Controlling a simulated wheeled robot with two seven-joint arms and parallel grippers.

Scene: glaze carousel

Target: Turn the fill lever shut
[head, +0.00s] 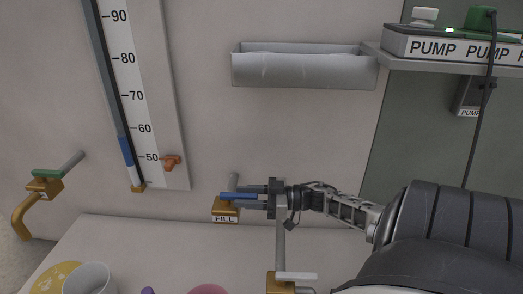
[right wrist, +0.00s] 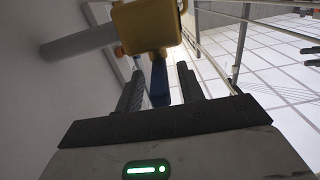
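The fill lever (head: 238,196) is a blue handle on a brass valve (head: 225,208) labelled FILL, low on the wall. In the head view the handle points right, toward my right gripper (head: 262,196). In the right wrist view the blue lever (right wrist: 160,82) lies between the two fingers of my right gripper (right wrist: 162,80), below the brass valve body (right wrist: 146,26). The fingers stand apart, with a gap visible on the lever's right side; contact on its left side is unclear. My left gripper is not in view.
A gauge (head: 140,100) with a blue column stands left of the valve, with an orange part (head: 171,162) beside it. A green-handled brass tap (head: 44,184) is at far left. Another brass valve (head: 281,283) with a pale handle sits below my gripper. A grey trough (head: 300,68) hangs above.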

